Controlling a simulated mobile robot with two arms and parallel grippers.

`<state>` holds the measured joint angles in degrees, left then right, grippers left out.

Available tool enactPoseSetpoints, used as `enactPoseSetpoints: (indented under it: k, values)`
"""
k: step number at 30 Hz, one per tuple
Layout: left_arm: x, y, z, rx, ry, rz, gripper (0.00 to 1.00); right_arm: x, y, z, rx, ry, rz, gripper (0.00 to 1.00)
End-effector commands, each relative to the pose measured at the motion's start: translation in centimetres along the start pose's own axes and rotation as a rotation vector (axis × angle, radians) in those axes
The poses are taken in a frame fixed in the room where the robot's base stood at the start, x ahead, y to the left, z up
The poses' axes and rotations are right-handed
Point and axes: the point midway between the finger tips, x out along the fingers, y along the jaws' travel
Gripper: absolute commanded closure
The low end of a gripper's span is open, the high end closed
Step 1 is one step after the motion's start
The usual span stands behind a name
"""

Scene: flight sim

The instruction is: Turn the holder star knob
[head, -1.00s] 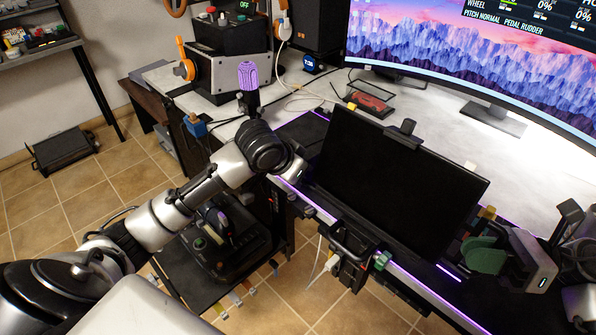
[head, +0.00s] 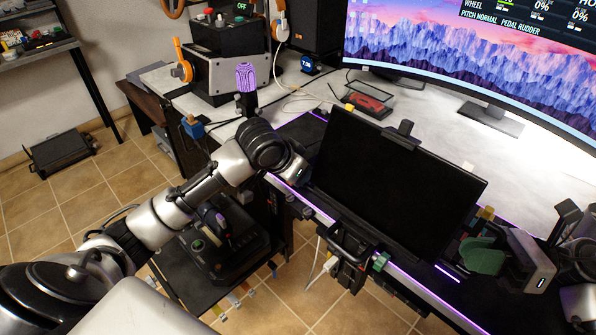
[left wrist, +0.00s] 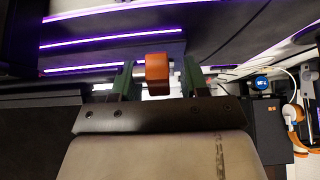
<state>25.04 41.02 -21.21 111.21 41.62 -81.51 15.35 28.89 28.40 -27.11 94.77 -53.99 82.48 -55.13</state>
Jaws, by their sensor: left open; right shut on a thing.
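An orange-brown knob (left wrist: 157,72), which looks like the star knob, sits between the green fingers of my left gripper (left wrist: 157,85) in the left wrist view. The fingers stand open on either side of it; I cannot tell whether they touch it. In the head view the left arm reaches to the tablet's left side, and the fingertips are hidden. The dark tablet (head: 390,185) in its holder leans above the desk's front edge. My right gripper (head: 487,240), with green fingers, is shut at the tablet's lower right edge, seemingly on the tablet; the contact is partly hidden.
A black box with a throttle unit (head: 225,240) sits low below that arm.

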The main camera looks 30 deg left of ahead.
Motion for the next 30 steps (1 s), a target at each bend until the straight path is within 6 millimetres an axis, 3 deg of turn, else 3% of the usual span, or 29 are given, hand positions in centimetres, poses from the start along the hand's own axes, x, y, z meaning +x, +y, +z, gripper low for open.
enactPoseSetpoints:
  k: [5,15,21,30]
  values:
    - [-0.9,-0.1,0.0,0.001,-0.001,0.000,0.55,0.1,0.1,-0.2,0.006,0.004,0.005,1.00]
    - [-7.7,-0.1,-0.2,0.003,0.002,-0.003,0.55,0.1,0.1,-0.2,0.006,0.005,0.004,1.00]
    - [-10.7,0.0,-0.2,0.001,0.001,0.000,0.55,0.1,0.1,-0.2,0.006,0.005,0.004,1.00]
    - [-11.8,0.0,-0.1,0.001,-0.001,0.001,0.55,0.1,0.1,-0.2,0.006,0.005,0.004,1.00]
